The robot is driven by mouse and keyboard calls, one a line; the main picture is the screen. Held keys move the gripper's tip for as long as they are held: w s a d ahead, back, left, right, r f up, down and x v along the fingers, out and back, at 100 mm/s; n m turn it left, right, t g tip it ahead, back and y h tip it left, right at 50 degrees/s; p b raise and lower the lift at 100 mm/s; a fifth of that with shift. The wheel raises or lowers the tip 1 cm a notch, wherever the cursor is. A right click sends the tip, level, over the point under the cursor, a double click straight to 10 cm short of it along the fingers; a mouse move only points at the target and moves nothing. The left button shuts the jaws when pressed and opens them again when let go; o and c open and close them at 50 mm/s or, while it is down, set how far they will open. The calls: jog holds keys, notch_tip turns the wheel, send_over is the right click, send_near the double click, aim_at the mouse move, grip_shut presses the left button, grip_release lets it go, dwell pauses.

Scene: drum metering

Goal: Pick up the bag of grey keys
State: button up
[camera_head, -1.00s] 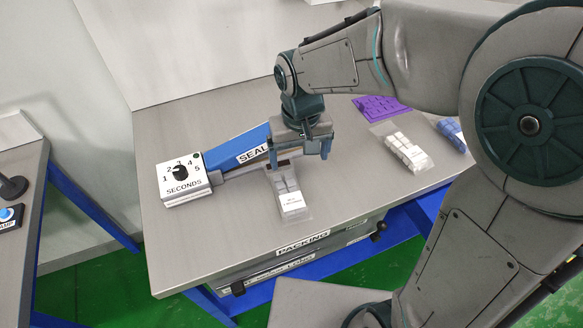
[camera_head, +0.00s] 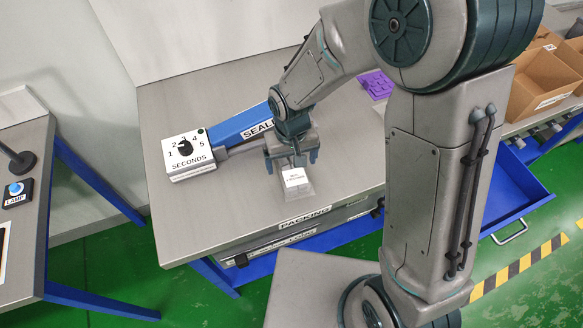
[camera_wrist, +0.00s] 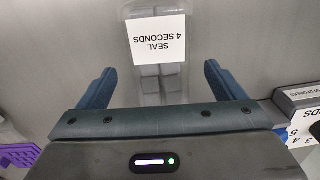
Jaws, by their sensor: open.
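The bag of grey keys (camera_head: 297,180) is a clear flat bag with a white label, lying on the grey packing table. The wrist view shows its grey keys and the label reading "SEAL 4 SECONDS" (camera_wrist: 158,40). My gripper (camera_head: 292,161) is over the bag's far part and hides that part in the head view. In the wrist view its two blue-grey fingers (camera_wrist: 160,72) are wide open, one on each side of the bag. Nothing is held between them.
The blue sealer (camera_head: 237,126) and its white seconds dial box (camera_head: 188,155) stand close to my gripper's left. Brown cardboard boxes (camera_head: 545,80) are at the far right. The table's front left is clear.

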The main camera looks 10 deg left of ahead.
aim_at(291, 166)
jog(key=shift+f, duration=1.55)
jog(key=c, duration=1.2)
jog(key=shift+r, duration=0.1)
